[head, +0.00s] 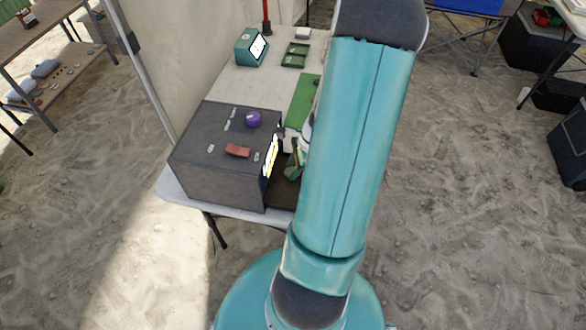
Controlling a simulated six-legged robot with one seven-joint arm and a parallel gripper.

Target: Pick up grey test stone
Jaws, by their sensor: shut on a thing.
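My arm reaches over the table and hides most of my gripper (295,160). Only a small part of the gripper shows at the left edge of the arm, close to the right side of the dark grey box (195,180). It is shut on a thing. A small pale grey piece (288,144) shows at the gripper and looks like the grey test stone, but its outline is largely hidden.
A purple ball (254,120) and a reddish-brown block (237,150) lie on the box's top. Behind are a green mat (302,100), a green tray (295,55) and a teal device (251,48) on the white table (245,87).

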